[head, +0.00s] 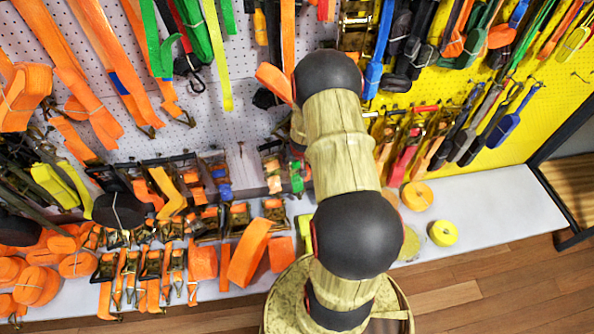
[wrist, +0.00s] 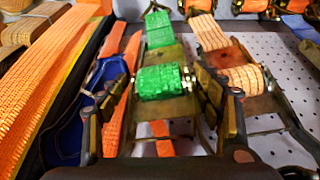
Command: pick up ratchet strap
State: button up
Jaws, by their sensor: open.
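In the wrist view, a ratchet strap with green webbing (wrist: 161,82) on a metal ratchet lies between the two fingers of my gripper (wrist: 162,108). The gripper is open, with one finger left and one right of this strap; I cannot tell whether they touch it. A second ratchet strap with pale orange webbing (wrist: 240,79) is just right of the right finger. In the head view, the green strap (head: 297,178) shows in part beside my arm, and the orange one (head: 273,174) is left of it. My gripper is hidden behind my arm there.
Orange straps (wrist: 45,70) and a blue-handled ratchet (wrist: 100,85) crowd the left of the wrist view. A white pegboard (head: 235,60) and a yellow pegboard (head: 500,95) hold many hanging straps. The white shelf (head: 490,205) is mostly clear at right, with a yellow roll (head: 443,233).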

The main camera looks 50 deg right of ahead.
jog(key=shift+c, duration=0.6)
jog(key=c, duration=1.5)
grip_shut()
jog(key=shift+r, duration=0.15)
